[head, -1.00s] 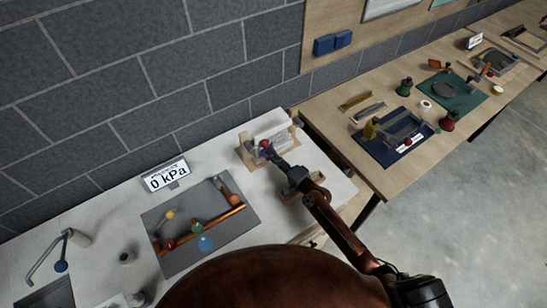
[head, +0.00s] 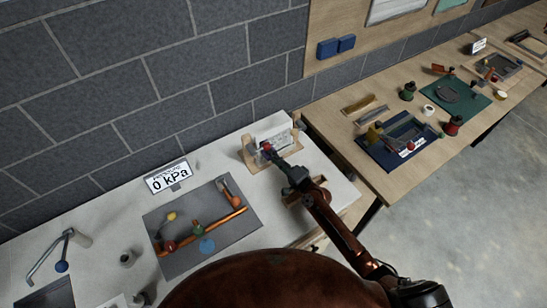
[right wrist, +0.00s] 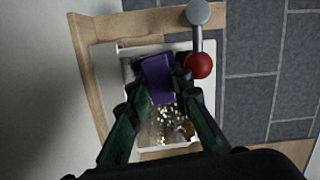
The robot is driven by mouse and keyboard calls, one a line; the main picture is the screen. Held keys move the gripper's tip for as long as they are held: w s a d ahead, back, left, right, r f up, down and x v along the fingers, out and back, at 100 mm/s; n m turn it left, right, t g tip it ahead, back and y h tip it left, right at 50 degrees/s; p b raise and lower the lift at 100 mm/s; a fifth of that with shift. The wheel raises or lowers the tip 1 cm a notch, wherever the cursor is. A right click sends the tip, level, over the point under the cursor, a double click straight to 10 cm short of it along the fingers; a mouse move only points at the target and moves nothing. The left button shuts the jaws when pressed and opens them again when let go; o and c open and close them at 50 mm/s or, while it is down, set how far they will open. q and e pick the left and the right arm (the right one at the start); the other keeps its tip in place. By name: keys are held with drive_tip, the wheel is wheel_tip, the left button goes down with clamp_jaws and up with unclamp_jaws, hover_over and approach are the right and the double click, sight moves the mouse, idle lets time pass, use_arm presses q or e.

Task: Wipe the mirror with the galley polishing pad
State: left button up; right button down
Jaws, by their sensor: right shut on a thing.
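The mirror (right wrist: 172,128) is a pale panel in a wooden holder (right wrist: 88,60), and white specks lie over its lower part in the right wrist view. In the head view the mirror (head: 272,136) stands against the brick wall on the white bench. My right gripper (head: 274,158) is in front of it. In the right wrist view my right gripper (right wrist: 158,88) is shut on a purple pad (right wrist: 158,72). The pad overlaps the mirror's middle; I cannot tell whether it touches. My left gripper is not in view.
A lever with a red ball (right wrist: 199,65) is close to the right of the pad. A gauge sign (head: 168,177) and a grey mat (head: 190,255) with copper pipe and coloured knobs are left on the bench. A wooden table (head: 350,140) with other stations is at right.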

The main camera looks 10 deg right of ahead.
drive_tip(key=d+b, duration=0.1)
drive_tip(key=w+d+b, duration=0.1)
drive_tip(key=d, duration=0.1)
drive_tip(key=w+d+b, duration=0.1)
drive_tip(key=d+b, duration=0.1)
drive_tip(key=shift+w+d+f, duration=0.1)
drive_tip(key=shift+w+d, duration=0.1)
drive_tip(key=shift+d, duration=0.05)
drive_tip(key=shift+w+d+b, duration=0.2)
drive_tip(key=shift+d+b, duration=0.25)
drive_tip(key=shift+d, duration=0.1)
drive_tip(key=shift+w+d+b, duration=0.25)
drive_tip(key=shift+d+b, duration=0.3)
drive_tip(key=shift+w+d+b, duration=0.2)
drive_tip(key=shift+d+b, duration=0.3)
drive_tip(key=shift+d, duration=0.05)
drive_tip(key=shift+w+d+b, duration=0.25)
drive_tip(key=shift+d+b, duration=0.15)
drive_tip(key=shift+d, duration=0.1)
drive_tip(key=shift+s+a+r+p, duration=0.25)
drive_tip(key=shift+a+r+p, duration=0.05)
drive_tip(key=shift+a+p, duration=0.35)
drive_tip(key=shift+s+a+f+p, duration=0.1)
drive_tip(key=shift+s+a+p, duration=0.15)
drive_tip(key=shift+a+p, duration=0.25)
drive_tip(key=shift+s+a+f+p, duration=0.1)
drive_tip(key=shift+s+a+p, duration=0.2)
drive_tip(key=shift+a, duration=0.35)
